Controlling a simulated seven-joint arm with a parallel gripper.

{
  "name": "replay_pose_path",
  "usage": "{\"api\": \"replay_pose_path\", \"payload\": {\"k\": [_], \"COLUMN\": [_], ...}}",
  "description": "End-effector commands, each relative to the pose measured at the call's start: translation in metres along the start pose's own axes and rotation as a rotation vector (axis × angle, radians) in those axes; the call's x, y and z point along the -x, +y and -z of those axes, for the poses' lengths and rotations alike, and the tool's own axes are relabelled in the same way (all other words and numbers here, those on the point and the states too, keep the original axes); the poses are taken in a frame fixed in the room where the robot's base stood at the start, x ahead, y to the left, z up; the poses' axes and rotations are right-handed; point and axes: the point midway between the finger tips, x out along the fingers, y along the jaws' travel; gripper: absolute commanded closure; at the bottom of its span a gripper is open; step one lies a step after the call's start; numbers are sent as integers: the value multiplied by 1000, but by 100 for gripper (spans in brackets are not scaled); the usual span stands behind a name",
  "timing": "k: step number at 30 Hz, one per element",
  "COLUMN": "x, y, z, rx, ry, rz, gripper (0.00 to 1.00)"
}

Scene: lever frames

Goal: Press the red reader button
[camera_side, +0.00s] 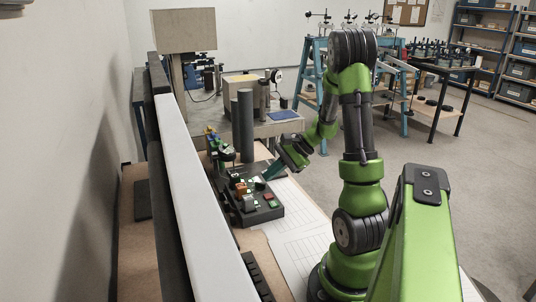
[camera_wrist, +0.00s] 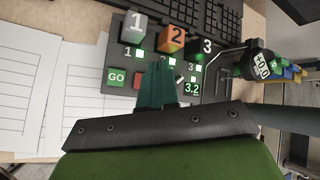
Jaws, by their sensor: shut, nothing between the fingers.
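The red button (camera_wrist: 140,79) sits on a black panel (camera_wrist: 118,95), beside the green GO button (camera_wrist: 117,78). In the side view, the red button (camera_side: 268,196) is near the panel's right edge. My gripper (camera_wrist: 157,70) is shut and empty, its dark teal fingers together. In the wrist view the fingers appear just right of the red button and hide part of its right side. In the side view my gripper (camera_side: 267,177) is over the far part of the panel, beyond the red button. I cannot tell whether the tips touch the panel.
Blocks marked 1 (camera_wrist: 136,24), 2 (camera_wrist: 171,38) and 3 (camera_wrist: 206,50) stand on the panel. A keyboard (camera_wrist: 220,15) lies behind. Paper sheets (camera_wrist: 55,70) lie left of the panel.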

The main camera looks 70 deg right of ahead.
Motion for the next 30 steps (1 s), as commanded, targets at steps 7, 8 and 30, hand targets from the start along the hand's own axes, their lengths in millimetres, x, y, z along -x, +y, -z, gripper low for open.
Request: {"api": "replay_pose_path", "payload": {"k": [7,8,30], "x": [-20,-22,-27], "y": [15,16,20], "z": [15,16,20], "rx": [-2,-3,0], "ry": [-1,-1,1], "rz": [-1,-1,0], "gripper": [100,100,100]}}
